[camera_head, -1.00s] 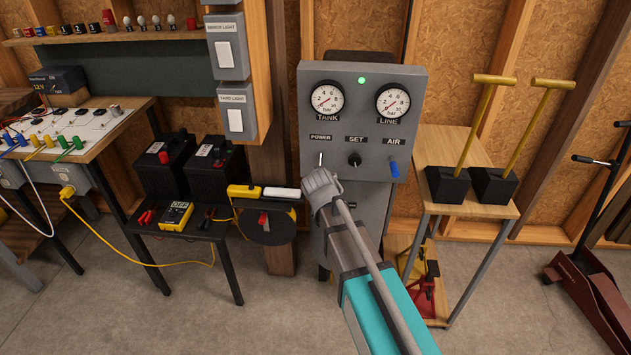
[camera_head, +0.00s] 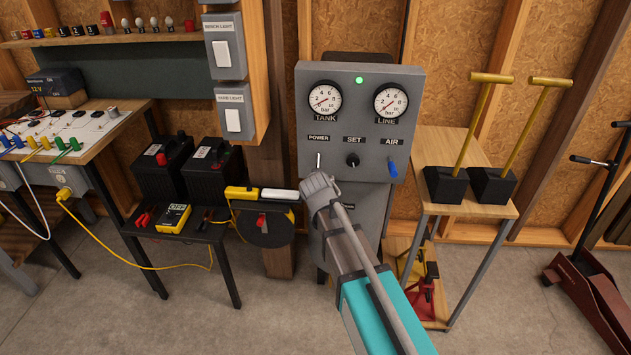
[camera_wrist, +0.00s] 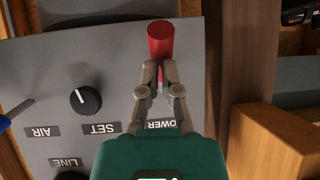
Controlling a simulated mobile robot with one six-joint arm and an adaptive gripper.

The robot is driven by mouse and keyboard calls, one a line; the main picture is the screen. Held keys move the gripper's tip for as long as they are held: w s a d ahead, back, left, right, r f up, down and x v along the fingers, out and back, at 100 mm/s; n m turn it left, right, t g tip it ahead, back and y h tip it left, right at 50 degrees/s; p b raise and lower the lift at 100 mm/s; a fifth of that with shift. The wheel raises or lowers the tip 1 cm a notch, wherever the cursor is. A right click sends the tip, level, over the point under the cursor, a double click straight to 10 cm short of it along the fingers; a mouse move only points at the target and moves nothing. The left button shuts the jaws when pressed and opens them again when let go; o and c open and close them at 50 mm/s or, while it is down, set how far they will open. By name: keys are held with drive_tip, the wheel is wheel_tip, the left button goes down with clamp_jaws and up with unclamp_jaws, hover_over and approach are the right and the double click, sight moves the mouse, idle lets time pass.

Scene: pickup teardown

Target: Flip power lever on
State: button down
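The grey control panel (camera_head: 412,90) carries the power lever. In the wrist view, which is upside down, a red cylindrical handle (camera_wrist: 160,42) lies just past my fingertips, under the POWER label. It looks like the lever's grip, with a paler stem near my fingers. In the head view only a thin pale piece (camera_head: 318,160) shows above my gripper (camera_head: 320,187), which hides what lies below it. In the wrist view my gripper (camera_wrist: 163,78) has its fingers close together on either side of the handle's near end. Whether they touch it cannot be told.
The SET knob (camera_head: 352,160) and blue AIR lever (camera_head: 393,168) are right of the power lever. The green lamp (camera_head: 359,80) is lit. A wooden stand (camera_head: 440,145) with yellow-handled tools is right; batteries (camera_head: 213,170) stand left.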

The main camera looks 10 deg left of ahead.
drive_tip(key=shift+d, duration=0.1)
drive_tip(key=p+v, duration=0.8)
drive_tip(key=v, duration=0.5)
drive_tip(key=shift+s+d+r, duration=0.15)
drive_tip(key=shift+d+r, duration=0.05)
drive_tip(key=shift+r, duration=0.2)
drive_tip(key=s+d+g+p, duration=0.4)
drive_tip(key=s+d+g, duration=0.1)
drive_tip(key=d, duration=0.6)
drive_tip(key=s+d+g+h+p, duration=0.1)
drive_tip(key=s+d+g+p, duration=0.4)
drive_tip(key=s+d, duration=0.3)
drive_tip(key=d+g, duration=0.1)
drive_tip(key=d, duration=0.3)
drive_tip(key=shift+d+r+m, duration=0.25)
drive_tip(key=shift+d+m, duration=0.05)
